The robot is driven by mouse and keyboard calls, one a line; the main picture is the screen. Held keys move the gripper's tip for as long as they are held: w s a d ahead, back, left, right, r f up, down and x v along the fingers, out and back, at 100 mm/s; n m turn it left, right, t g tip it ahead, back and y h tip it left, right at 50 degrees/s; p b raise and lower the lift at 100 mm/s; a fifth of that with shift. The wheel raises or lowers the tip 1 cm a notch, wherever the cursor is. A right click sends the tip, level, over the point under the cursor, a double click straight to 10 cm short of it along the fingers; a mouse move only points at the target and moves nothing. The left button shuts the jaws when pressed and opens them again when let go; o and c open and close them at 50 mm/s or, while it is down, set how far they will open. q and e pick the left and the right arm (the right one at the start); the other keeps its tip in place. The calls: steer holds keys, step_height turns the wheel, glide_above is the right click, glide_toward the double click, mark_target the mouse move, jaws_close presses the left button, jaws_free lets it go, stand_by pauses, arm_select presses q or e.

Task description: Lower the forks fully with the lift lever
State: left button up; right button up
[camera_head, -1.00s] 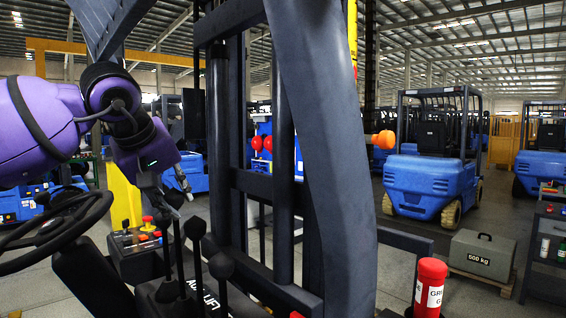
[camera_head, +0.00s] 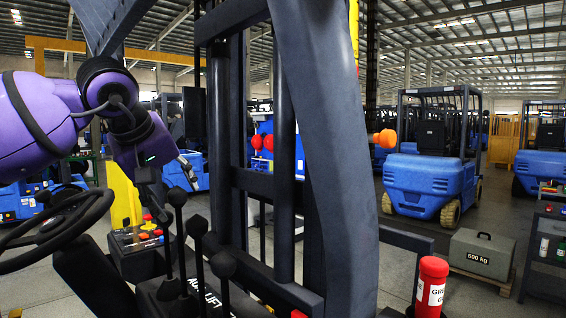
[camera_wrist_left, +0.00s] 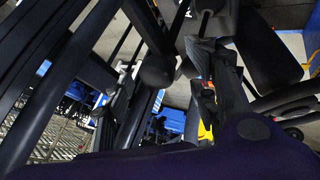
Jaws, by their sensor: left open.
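Several black control levers stand on the console by the steering wheel. One tall lever knob (camera_head: 177,196) is just below my left gripper (camera_head: 168,176); a second knob (camera_head: 197,227) and a third knob (camera_head: 223,264) stand nearer. A label (camera_head: 207,301) on the console reads "LIFT", but I cannot tell for sure which lever it marks. My left gripper is open, its fingers spread above the levers and holding nothing. The forks are not visible. My right gripper is not in view.
The steering wheel (camera_head: 60,228) is at left, beside a button box (camera_head: 138,240) with a red button. The dark mast (camera_head: 285,160) and a thick post (camera_head: 330,150) rise just right of the levers. A 500 kg weight (camera_head: 481,254) and blue forklifts (camera_head: 432,185) stand beyond.

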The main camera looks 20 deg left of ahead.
arm_select(q)
steer(key=shift+s+d+r, duration=0.15)
steer(key=shift+r, duration=0.1)
steer(key=p+v, duration=0.1)
steer(key=v, duration=0.3)
steer(key=shift+d, duration=0.1)
steer(key=v, duration=0.5)
steer(key=shift+s+f, duration=0.1)
steer(key=shift+s, duration=0.1)
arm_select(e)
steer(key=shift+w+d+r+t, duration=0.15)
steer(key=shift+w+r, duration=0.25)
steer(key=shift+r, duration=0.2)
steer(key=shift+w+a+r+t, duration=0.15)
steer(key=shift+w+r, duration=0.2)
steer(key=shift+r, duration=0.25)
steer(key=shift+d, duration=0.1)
